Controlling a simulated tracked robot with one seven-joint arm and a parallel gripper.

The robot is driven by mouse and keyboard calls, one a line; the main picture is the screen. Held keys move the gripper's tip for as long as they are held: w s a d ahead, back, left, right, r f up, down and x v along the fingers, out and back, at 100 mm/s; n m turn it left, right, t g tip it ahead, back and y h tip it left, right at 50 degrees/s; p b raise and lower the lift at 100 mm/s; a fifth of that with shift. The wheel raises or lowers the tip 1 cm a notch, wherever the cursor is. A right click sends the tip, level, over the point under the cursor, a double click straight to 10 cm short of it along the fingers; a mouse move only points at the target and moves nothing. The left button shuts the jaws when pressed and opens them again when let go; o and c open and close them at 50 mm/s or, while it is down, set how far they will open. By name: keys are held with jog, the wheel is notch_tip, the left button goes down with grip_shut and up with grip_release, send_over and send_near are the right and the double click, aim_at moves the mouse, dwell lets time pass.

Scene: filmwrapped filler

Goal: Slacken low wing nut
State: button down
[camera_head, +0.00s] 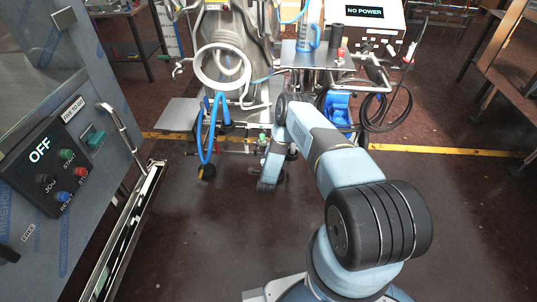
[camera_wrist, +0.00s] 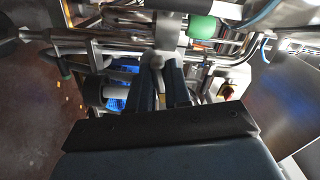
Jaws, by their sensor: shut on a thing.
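In the wrist view, my gripper (camera_wrist: 159,74) reaches in among the steel pipes at the machine's low front. Its two dark fingers are closed on a small grey metal piece, which looks like the wing nut (camera_wrist: 157,62). Part of the nut is hidden between the fingers. A steel fitting stands right behind it. In the head view, my arm reaches down to the machine's lower front, and the fingertips and the nut cannot be made out there.
A green cylinder (camera_wrist: 202,28) sits on the pipework close to the right of my fingers. In the head view, a blue hose (camera_head: 207,135) hangs left of my wrist. A control panel (camera_head: 50,165) reading OFF stands at left. The floor (camera_head: 225,225) before the machine is clear.

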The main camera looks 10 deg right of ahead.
jog(key=n, duration=0.7)
jog(key=d+n, duration=0.1)
jog(key=n, duration=0.2)
jog(key=shift+w+n, duration=0.15)
jog(key=shift+n, duration=0.75)
jog(key=shift+w, duration=0.1)
jog(key=c, duration=1.1)
grip_release()
jog(key=shift+o, duration=0.2)
jog(key=shift+a, duration=0.15)
jog(key=shift+s+a+f, duration=0.1)
jog(key=shift+s+f, duration=0.05)
jog(key=shift+s, duration=0.05)
jog(key=v, duration=1.3)
jog(key=shift+s, duration=0.3)
